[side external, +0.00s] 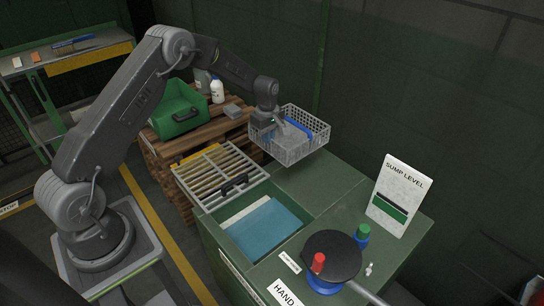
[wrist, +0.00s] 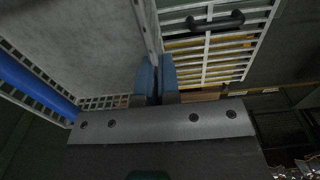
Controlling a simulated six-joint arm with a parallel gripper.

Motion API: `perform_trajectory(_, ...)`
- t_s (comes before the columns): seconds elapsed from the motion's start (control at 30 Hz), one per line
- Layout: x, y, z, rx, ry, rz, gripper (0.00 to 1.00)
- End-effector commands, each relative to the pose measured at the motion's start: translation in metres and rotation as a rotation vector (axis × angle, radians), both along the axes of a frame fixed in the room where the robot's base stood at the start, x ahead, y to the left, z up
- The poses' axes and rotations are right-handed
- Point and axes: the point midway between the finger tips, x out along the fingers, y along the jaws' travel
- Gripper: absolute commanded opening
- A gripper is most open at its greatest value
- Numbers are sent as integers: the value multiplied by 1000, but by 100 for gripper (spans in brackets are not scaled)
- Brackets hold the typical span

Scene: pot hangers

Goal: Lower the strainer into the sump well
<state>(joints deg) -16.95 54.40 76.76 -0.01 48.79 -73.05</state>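The strainer (side external: 288,148) is a grey mesh basket with a blue bar handle (side external: 299,128). It hangs in the air above the back part of the green cabinet, behind and to the right of the well. My gripper (side external: 270,120) is at the basket's left side. In the wrist view my blue fingertips (wrist: 157,85) are closed on the basket's wall, with the blue handle (wrist: 35,85) off to the left. The sump well (side external: 262,227) is an open recess in the cabinet top with blue liquid in it. The fingers are mostly hidden in the side view.
A slatted grate (side external: 219,177) with a black handle lies left of the well; it also shows in the wrist view (wrist: 215,45). A red-knobbed lever assembly (side external: 333,257) and a SUMP LEVEL sign (side external: 400,193) stand on the right. A green bin (side external: 180,112) sits on pallets behind.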

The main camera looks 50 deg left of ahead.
Motion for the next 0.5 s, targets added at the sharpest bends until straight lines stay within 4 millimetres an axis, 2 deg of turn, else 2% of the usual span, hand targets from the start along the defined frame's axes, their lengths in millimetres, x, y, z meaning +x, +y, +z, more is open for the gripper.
perform_trajectory(0.27,-48,-29,-2,-1,-1,-1,0)
perform_trajectory(0.5,-113,-60,-2,0,-5,-1,0)
